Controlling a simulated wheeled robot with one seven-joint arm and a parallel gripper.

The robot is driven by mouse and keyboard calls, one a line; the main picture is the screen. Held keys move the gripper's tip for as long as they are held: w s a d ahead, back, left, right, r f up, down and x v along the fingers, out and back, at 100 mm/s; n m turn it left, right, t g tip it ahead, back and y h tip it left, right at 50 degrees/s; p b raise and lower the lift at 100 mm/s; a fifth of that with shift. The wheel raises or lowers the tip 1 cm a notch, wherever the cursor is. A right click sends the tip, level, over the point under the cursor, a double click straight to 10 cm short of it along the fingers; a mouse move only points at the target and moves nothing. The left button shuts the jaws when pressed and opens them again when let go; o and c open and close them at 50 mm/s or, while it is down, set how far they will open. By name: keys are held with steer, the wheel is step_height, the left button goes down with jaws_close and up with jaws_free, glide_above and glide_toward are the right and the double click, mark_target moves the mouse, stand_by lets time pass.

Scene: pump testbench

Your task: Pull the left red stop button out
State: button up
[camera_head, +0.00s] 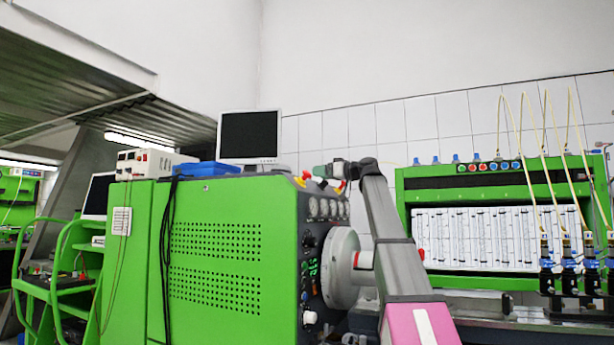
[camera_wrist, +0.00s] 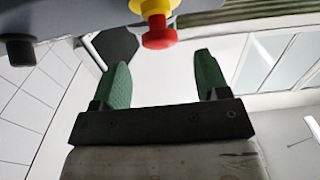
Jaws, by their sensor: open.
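The left red stop button (camera_head: 302,180) shows small with yellow at the top right edge of the green cabinet. More red and yellow (camera_head: 340,187) shows just right of it, partly hidden by my arm. In the wrist view a red button (camera_wrist: 159,32) on a yellow base (camera_wrist: 152,6) is large at the top; which of the two it is cannot be told for sure. My gripper (camera_wrist: 158,60) is open and empty, its two green fingers spread below the button, with the red head above the gap between them. In the head view my gripper (camera_head: 322,170) points left, close to the left button.
The green cabinet (camera_head: 220,245) carries a monitor (camera_head: 249,136) and a blue case (camera_head: 207,168) left of the buttons. Gauges (camera_head: 322,208) and a large round flange (camera_head: 341,268) are on its right end. A dark grey part (camera_wrist: 20,50) is at the wrist view's upper left.

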mark_target(310, 174)
steer(key=shift+x, duration=3.05)
